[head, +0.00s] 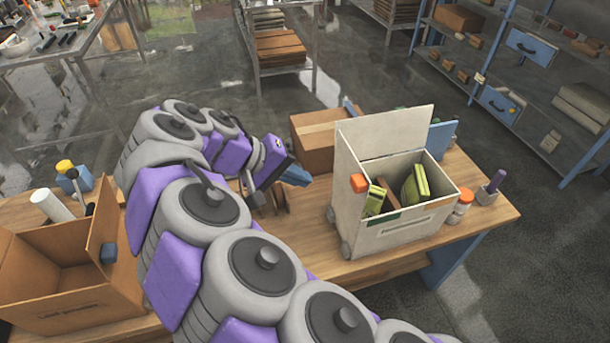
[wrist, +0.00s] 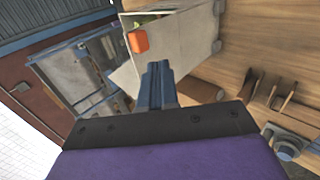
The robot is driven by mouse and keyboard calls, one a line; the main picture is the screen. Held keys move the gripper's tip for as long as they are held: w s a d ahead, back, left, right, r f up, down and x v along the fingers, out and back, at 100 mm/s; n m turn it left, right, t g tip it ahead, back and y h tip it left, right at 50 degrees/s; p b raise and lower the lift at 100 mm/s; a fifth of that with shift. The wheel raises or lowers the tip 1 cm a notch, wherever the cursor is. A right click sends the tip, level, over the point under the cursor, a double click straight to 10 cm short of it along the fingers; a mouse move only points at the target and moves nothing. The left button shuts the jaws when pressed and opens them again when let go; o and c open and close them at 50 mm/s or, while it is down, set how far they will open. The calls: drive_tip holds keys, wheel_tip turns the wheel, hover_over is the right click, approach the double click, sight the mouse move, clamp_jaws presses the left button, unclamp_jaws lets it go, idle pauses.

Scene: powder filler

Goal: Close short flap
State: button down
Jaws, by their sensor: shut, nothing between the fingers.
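A pale box (head: 400,230) stands on the wooden table, open at the top, with yellow-green packets (head: 415,185) inside. A large pale flap (head: 385,133) stands up at its back. I cannot tell which flap is the short one. My gripper (head: 303,176) is shut and empty, left of the pale box and apart from it. Its blue fingers show in the wrist view (wrist: 157,68).
A closed cardboard box (head: 315,142) stands behind my gripper. A white bottle with an orange cap (head: 460,205) and a cup with a purple-handled tool (head: 488,192) stand right of the pale box. Shelving (head: 520,75) stands beyond the table. Bare tabletop lies at the front right.

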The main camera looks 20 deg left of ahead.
drive_tip(key=w+d+r+b+x, duration=0.1)
drive_tip(key=x, duration=0.9)
drive_tip(key=shift+w+d+b, duration=0.25)
drive_tip(key=shift+d+b, duration=0.1)
drive_tip(key=shift+b, duration=0.05)
drive_tip(key=shift+r, duration=0.15)
